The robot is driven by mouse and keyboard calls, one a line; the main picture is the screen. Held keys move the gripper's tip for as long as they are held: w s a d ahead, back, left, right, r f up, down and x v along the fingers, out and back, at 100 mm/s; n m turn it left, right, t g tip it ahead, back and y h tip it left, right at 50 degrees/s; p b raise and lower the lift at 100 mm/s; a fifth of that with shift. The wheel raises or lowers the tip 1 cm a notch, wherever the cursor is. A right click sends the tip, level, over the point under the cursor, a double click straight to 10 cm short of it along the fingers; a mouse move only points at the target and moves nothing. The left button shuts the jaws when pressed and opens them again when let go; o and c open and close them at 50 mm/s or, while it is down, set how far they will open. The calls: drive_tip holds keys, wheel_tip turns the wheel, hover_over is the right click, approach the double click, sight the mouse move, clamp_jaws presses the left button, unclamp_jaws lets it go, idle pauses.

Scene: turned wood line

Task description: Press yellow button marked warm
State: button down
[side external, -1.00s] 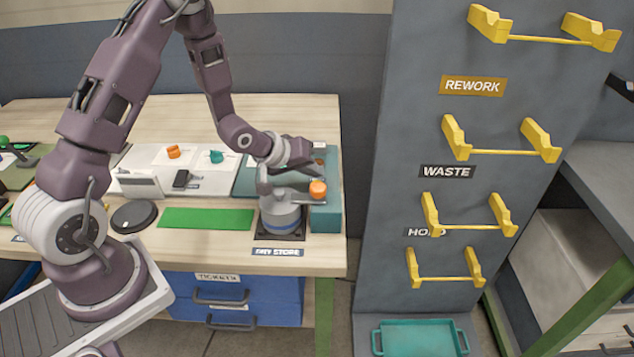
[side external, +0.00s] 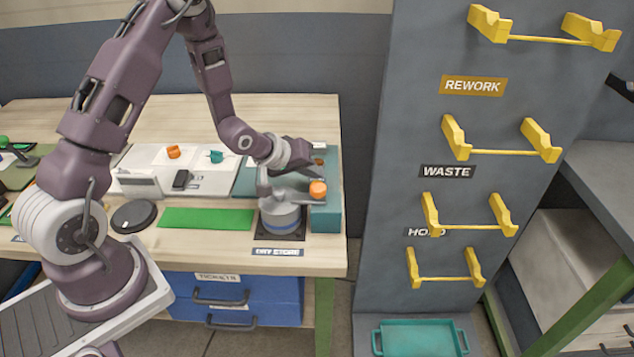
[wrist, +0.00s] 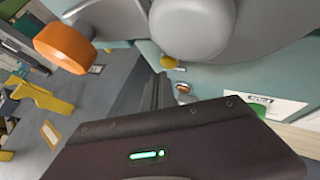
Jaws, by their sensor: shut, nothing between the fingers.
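A small yellow button (wrist: 168,62) shows on the teal machine (wrist: 205,82) in the wrist view, partly under the grey machine head. A small tag beside it is too small to read. My gripper (wrist: 160,82) is shut and empty, its dark fingers close to the yellow button; whether they touch it I cannot tell. In the side view my gripper (side external: 311,166) is over the back part of the teal machine (side external: 325,219), behind the orange knob, and the yellow button is hidden there.
A brownish metal-ringed button (wrist: 183,88) sits close to the fingers. The orange knob (side external: 318,189) and grey machine head (wrist: 192,25) stand close by. The grey rack (side external: 375,205) with yellow brackets stands to the right. Bare wood lies behind the machines.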

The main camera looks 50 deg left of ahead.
drive_tip(key=shift+f, duration=0.25)
drive_tip(key=shift+f, duration=0.4)
idle(0.4)
drive_tip(key=shift+r, duration=0.8)
drive_tip(key=shift+r, duration=2.55)
